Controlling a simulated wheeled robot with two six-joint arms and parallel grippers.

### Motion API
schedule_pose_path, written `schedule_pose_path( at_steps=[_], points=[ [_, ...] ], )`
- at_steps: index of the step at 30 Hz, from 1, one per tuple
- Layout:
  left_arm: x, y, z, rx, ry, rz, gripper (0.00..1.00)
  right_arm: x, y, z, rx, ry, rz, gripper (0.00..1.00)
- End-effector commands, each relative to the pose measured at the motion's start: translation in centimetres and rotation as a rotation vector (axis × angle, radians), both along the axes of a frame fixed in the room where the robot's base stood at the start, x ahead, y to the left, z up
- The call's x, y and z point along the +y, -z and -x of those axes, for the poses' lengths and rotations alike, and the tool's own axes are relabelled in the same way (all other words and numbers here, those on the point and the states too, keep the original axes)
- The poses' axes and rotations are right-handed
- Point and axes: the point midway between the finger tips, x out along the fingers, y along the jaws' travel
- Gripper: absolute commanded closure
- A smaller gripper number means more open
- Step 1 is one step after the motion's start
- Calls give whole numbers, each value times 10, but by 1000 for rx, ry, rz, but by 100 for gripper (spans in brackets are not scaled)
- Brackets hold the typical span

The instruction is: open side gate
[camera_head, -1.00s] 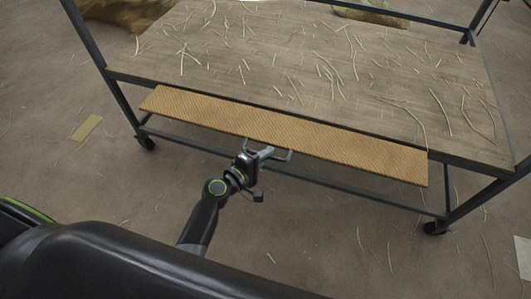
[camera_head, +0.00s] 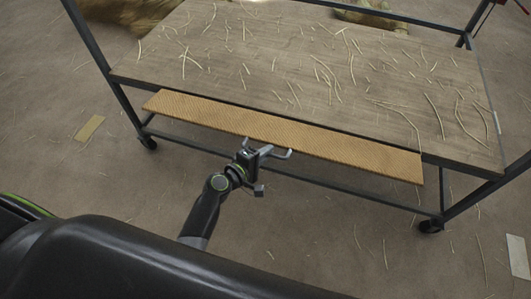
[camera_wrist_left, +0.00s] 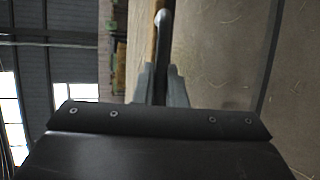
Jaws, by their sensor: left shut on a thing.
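The side gate is a long tan ribbed board (camera_head: 300,131) along the near side of the cart. It lies low in front of the table top, tilted outward. A grey U-shaped handle (camera_head: 284,155) sticks out from its near edge. My left gripper (camera_head: 259,151) is shut on the handle near its left end. In the left wrist view, the fingers of my left gripper (camera_wrist_left: 162,88) close around the handle bar (camera_wrist_left: 161,35), with the board's edge beyond it. My right gripper is not in view.
The wooden table top (camera_head: 330,75) is strewn with loose straw. Dark metal posts (camera_head: 92,40) and a lower rail (camera_head: 330,186) frame the cart, which stands on casters (camera_head: 149,143). The floor in front is mostly clear, with scattered straw.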

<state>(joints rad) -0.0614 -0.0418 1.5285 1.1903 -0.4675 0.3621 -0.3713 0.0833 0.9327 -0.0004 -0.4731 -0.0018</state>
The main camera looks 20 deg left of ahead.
Motion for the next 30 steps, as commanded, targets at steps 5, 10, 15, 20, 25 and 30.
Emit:
schedule_pose_path(
  at_steps=[5, 10, 15, 20, 25, 30],
  points=[
    [0, -4, -2, -5, -1, 1, 100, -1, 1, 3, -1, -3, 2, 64],
    [0, -4, -2, -5, -1, 1, 100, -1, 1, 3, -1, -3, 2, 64],
    [0, -4, -1, -5, -1, 1, 75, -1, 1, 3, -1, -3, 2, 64],
    [0, -3, -1, -4, -1, 0, 68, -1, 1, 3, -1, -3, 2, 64],
    [0, -3, 0, -3, -1, 1, 68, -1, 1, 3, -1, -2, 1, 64],
    [6, -5, 11, -1, -2, -1, 68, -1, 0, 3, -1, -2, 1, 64]
  ],
)
